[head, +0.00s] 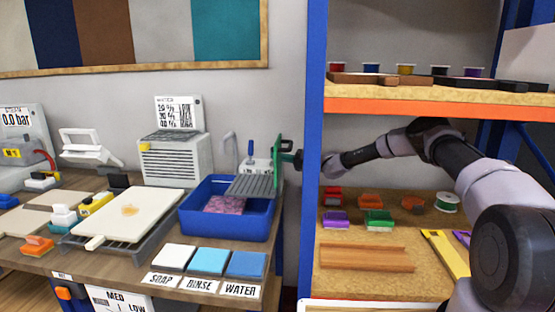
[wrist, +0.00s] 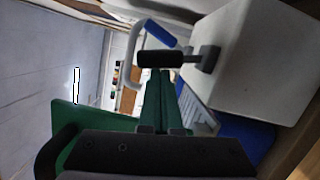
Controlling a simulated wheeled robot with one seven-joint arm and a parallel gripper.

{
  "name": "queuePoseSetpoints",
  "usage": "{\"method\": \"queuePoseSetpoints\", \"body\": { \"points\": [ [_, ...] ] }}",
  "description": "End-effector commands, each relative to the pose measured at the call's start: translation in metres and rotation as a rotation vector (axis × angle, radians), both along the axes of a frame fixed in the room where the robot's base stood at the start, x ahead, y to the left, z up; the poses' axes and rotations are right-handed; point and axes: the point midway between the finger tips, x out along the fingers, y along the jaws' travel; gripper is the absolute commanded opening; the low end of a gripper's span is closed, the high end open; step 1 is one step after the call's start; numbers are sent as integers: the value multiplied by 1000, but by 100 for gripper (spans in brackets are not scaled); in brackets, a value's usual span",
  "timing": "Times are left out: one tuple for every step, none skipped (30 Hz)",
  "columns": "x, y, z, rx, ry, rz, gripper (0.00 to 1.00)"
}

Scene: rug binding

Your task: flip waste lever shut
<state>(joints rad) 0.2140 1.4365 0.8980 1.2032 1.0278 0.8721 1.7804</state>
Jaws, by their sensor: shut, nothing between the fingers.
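In the wrist view, the same white box (wrist: 255,60) carries a black-gripped lever (wrist: 160,59) on a grey bracket, and the blue handle (wrist: 160,33) shows beyond. I cannot tell which of the two is the waste lever. My gripper (head: 279,147) is at the box's right side; in the wrist view its green fingers (wrist: 162,75) are shut and empty, their tips at the black grip. Whether they touch it is unclear.
The blue tub (head: 195,222) holds a pink patterned piece, with a grey ribbed rack (head: 253,187) over its right end. A curved pipe (head: 230,143) stands behind it. The blue shelf post (head: 312,150) is close right of my gripper, and my arm passes between the shelves.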

Motion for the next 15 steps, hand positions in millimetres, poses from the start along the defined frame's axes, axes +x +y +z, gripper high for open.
{"method": "queuePoseSetpoints", "body": {
  "points": [
    [2,0,2,-2,17,0,0],
    [2,0,3,-1,32,1,0],
    [4,0,4,0,55,0,0],
    [5,0,5,0,72,0,0],
    [6,0,5,0,74,0,0],
    [7,0,6,0,73,1,0],
    [8,0,7,1,73,1,0],
    [10,0,8,2,72,0,0],
    [12,0,8,1,72,0,0],
    [13,0,9,1,72,0,0],
    [14,0,10,1,72,1,0],
    [16,0,11,0,71,1,0],
    [17,0,11,1,71,0,0],
    [19,-1,12,1,70,0,0],
    [21,-1,13,2,71,0,0]
  ]
}}
